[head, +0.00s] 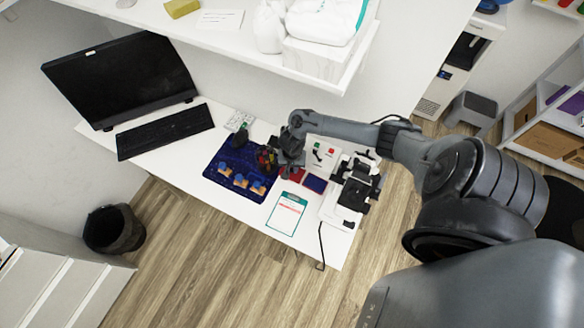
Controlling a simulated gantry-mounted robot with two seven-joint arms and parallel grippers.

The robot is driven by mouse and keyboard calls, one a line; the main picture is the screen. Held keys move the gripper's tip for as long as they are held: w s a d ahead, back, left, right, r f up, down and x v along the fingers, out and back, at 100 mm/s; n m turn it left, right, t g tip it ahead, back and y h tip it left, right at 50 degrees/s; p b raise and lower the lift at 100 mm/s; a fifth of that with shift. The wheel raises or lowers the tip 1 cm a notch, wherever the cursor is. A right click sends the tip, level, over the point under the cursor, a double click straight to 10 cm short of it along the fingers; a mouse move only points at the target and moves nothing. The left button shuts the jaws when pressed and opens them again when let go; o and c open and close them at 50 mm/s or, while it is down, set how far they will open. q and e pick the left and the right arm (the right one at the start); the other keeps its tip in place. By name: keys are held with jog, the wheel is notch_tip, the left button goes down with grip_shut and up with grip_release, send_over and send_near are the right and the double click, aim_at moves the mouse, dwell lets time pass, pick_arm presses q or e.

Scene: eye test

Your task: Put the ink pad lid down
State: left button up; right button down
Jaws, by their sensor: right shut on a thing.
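My right gripper (287,170) is over the white table, at the right edge of a dark blue tray (228,172). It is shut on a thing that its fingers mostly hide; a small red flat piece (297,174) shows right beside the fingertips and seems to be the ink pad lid. Whether it touches the table is too small to tell. A dark blue square pad with a reddish edge (315,184), likely the ink pad, lies just right of it. My left gripper is not in view.
Stamps with wooden handles (240,181) stand in the tray. A clipboard (287,213) lies in front, and a white microscope-like device (349,195) stands at right. A keyboard (165,131) and monitor (122,78) are at left. A shelf (230,35) overhangs the back.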

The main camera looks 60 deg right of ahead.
aim_at(292, 170)
notch_tip(292, 170, down, 3)
jog(key=shift+f+b, duration=0.1)
jog(key=shift+b, duration=0.45)
jog(key=shift+f, duration=0.2)
jog(key=c, duration=1.1)
grip_release()
jog(key=shift+o, duration=0.2)
jog(key=shift+r, duration=0.1)
jog(key=shift+r, duration=0.25)
notch_tip(292, 170, up, 12)
jog(key=p, duration=0.4)
jog(key=shift+f, duration=0.15)
